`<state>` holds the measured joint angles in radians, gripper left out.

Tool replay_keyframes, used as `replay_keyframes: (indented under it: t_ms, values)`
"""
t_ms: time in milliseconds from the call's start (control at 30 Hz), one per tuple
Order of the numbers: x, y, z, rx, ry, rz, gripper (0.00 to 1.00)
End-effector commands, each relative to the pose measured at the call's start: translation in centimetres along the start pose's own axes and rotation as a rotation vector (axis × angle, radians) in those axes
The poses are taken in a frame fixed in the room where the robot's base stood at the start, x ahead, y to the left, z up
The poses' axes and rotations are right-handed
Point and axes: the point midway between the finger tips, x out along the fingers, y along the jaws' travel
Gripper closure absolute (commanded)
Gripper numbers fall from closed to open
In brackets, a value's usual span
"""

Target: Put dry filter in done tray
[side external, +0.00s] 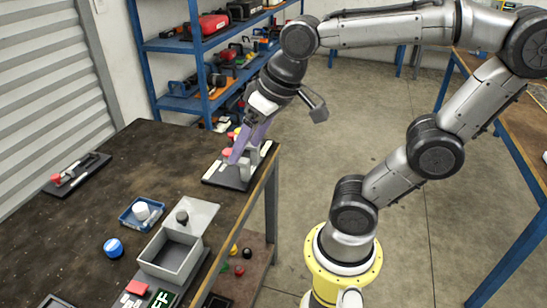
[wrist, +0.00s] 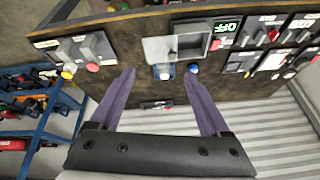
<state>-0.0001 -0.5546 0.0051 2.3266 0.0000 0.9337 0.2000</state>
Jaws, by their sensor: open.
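My gripper (side external: 250,150) is open, with purple fingers, over or in front of the black fixture board at the table's far corner. In the wrist view the gripper (wrist: 160,74) has nothing between its fingertips up close. A small blue tray (side external: 128,221) holds a white round piece (side external: 141,210), possibly the filter; the white piece also shows in the wrist view (wrist: 164,74). I cannot tell from its look whether it is dry. No tray is readably marked as done. A grey open box (side external: 165,266) with a flat grey plate (side external: 200,212) stands beside the blue tray.
A blue round cap (side external: 113,248) lies left of the grey box. A green-lettered sign (side external: 160,303) and a red block (side external: 137,287) are at the front. Fixture boards lie at the far corner (side external: 212,178) and left edge (side external: 77,175).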

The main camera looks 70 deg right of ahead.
Motion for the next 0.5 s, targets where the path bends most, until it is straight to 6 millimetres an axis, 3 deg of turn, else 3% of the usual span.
replay_keyframes:
  t_ms: [100,200,500]
  values:
    - [0.0,0.7,3.2,-0.109,0.037,-0.005,0.2]
    - [0.2,1.0,4.7,-0.169,0.054,-0.006,0.2]
    - [0.3,1.1,5.5,-0.203,0.061,-0.006,0.2]
